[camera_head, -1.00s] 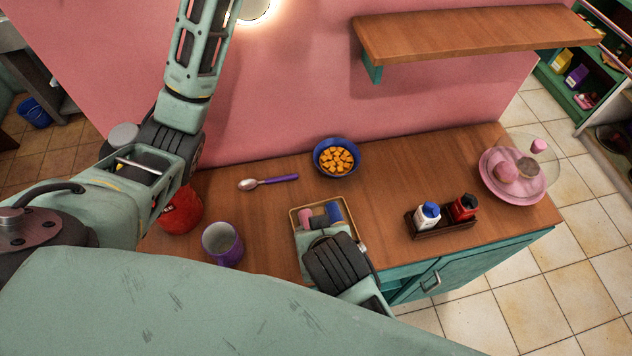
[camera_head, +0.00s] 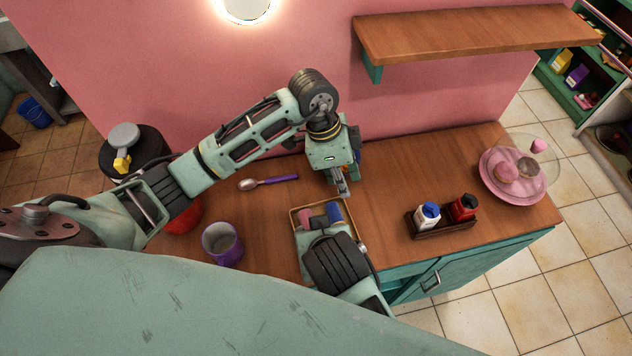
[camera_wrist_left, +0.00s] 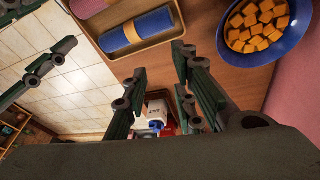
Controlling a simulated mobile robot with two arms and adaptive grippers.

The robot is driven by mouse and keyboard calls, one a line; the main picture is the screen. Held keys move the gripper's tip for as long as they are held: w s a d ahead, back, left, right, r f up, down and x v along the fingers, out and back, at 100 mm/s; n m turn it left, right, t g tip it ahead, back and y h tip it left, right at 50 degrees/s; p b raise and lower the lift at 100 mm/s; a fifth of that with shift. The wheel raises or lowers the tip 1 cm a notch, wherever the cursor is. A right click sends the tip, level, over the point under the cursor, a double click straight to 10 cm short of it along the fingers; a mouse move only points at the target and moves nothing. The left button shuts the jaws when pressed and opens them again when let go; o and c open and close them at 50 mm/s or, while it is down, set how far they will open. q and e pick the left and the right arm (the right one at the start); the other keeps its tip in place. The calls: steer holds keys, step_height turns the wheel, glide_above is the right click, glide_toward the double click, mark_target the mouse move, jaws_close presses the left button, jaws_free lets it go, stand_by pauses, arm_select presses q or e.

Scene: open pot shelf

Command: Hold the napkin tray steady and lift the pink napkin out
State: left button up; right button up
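The napkin tray (camera_head: 294,222) is a shallow tan tray on the counter, its near part hidden behind my right arm. A rolled pink napkin (camera_head: 305,214) lies in its left part, beside a rolled blue napkin (camera_head: 334,209). In the left wrist view the pink napkin (camera_wrist_left: 86,7) is cut by the top edge and the blue one (camera_wrist_left: 140,30) shows more fully. My left gripper (camera_head: 344,191) is above the counter just beyond the tray, open and empty. My right gripper (camera_wrist_left: 55,24) has its fingers apart beside the tray; contact with the tray is unclear.
A blue bowl of orange cubes (camera_wrist_left: 262,25) stands close to my left gripper. A spoon (camera_head: 268,182) and a purple cup (camera_head: 222,244) are left of the tray. A bottle caddy (camera_head: 440,228) and a pink plate under a clear dome (camera_head: 512,178) are right. A shelf (camera_head: 460,33) juts out above.

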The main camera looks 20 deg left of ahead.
mark_target(316, 203)
arm_select(q)
steer(key=a+f+n+y, duration=0.1)
steer(key=a, duration=0.1)
steer(key=a+f+n+y, duration=0.1)
steer(key=a, duration=0.1)
steer(key=s+a+f+n+y, duration=0.1)
steer(key=a+f, duration=0.1)
step_height(316, 203, down, 7)
steer(key=shift+f, duration=0.2)
steer(key=shift+c, duration=0.3)
jaws_close()
stand_by(0.3)
